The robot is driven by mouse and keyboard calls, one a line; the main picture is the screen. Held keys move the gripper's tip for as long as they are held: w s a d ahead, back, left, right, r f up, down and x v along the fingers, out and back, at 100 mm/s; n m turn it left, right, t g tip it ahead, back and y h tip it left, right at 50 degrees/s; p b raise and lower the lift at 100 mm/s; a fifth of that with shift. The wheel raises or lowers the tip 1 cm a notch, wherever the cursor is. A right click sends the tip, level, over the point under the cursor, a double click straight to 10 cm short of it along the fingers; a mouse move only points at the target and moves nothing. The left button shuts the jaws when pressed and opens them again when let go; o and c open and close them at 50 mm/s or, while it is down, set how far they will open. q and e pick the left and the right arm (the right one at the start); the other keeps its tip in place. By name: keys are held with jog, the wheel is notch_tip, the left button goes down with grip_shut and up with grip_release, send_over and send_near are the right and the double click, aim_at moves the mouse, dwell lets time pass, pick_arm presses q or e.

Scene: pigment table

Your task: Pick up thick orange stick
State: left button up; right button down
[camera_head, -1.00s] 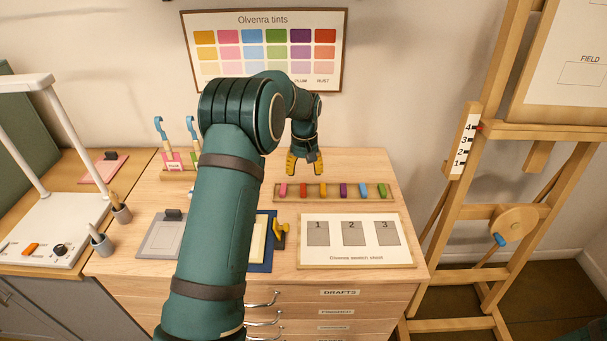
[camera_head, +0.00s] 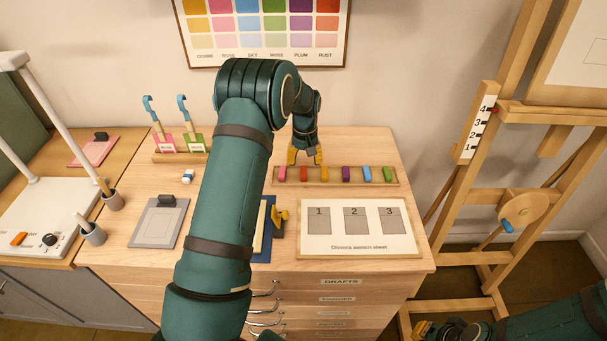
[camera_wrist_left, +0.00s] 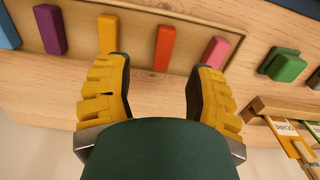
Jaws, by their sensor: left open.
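A yellow-orange stick (camera_head: 324,174) lies in a shallow wooden tray (camera_head: 335,184), between a red stick (camera_head: 303,174) and a purple stick (camera_head: 346,174). My left gripper (camera_head: 305,158) is open and empty, low at the tray's back edge, pointing down. In the left wrist view, the red or orange-red stick (camera_wrist_left: 163,47) shows in the gap between the fingers (camera_wrist_left: 160,75). There the yellow-orange stick (camera_wrist_left: 108,32) is by the left fingertip and the pink stick (camera_wrist_left: 215,52) by the right one. My right gripper (camera_head: 425,330) is at the lower right, partly cut off.
A blue stick (camera_head: 367,174) and a green stick (camera_head: 388,174) lie further right in the tray. A numbered swatch sheet (camera_head: 359,248) lies in front of it. An easel (camera_head: 500,150) stands to the right.

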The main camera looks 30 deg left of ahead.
aim_at(304, 172)
pick_arm(q)
jog(key=shift+s+a+f, duration=0.1)
jog(key=shift+f, duration=2.65)
grip_shut()
